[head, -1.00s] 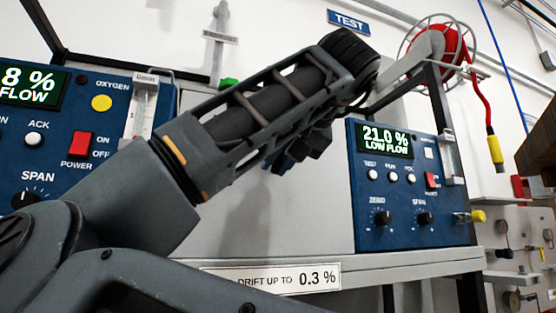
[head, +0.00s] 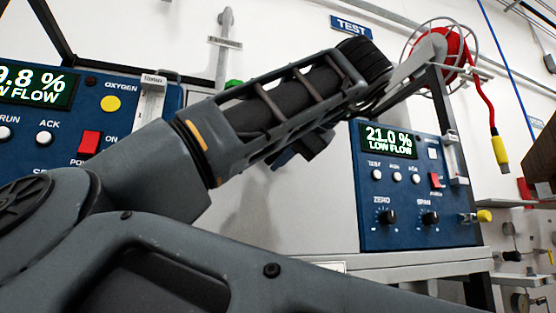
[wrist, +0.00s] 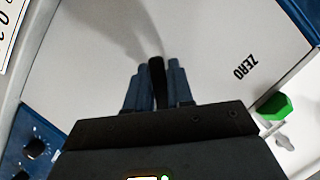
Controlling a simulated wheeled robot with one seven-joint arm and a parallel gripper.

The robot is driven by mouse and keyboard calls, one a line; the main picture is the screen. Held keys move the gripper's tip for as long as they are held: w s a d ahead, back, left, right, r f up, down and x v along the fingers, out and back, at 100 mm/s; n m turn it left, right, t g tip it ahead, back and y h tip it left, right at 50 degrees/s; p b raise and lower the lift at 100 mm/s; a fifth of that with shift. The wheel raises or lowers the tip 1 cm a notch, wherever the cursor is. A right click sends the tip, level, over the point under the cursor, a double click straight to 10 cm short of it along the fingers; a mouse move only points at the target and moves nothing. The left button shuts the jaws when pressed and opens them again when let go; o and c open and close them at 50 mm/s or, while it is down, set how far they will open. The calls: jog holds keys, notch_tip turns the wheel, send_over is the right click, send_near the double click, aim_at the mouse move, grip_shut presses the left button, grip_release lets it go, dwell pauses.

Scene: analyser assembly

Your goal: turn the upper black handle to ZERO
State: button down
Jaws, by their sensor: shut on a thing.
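The black handle (wrist: 157,72) shows in the wrist view as a dark bar between the two blue-grey fingers of my gripper (wrist: 157,84). The fingers are shut on it, and its tip sticks out a little past them. A ZERO label (wrist: 245,67) is printed on the pale panel to the right of the handle and apart from it. In the head view my gripper (head: 288,155) shows only partly below my arm, and the handle is hidden there.
A green handle (wrist: 275,105) sits to the right of my gripper in the wrist view. In the head view, a blue analyser (head: 420,225) reading 21.0 % stands right of the arm. Another blue analyser (head: 22,153) is at left, partly behind my arm.

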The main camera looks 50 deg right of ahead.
jog(key=shift+a+r+m, duration=0.1)
jog(key=shift+m, duration=0.2)
dwell(0.4)
jog(key=c, duration=1.1)
grip_release()
jog(key=shift+b+v, duration=1.2)
jog(key=shift+v, duration=2.65)
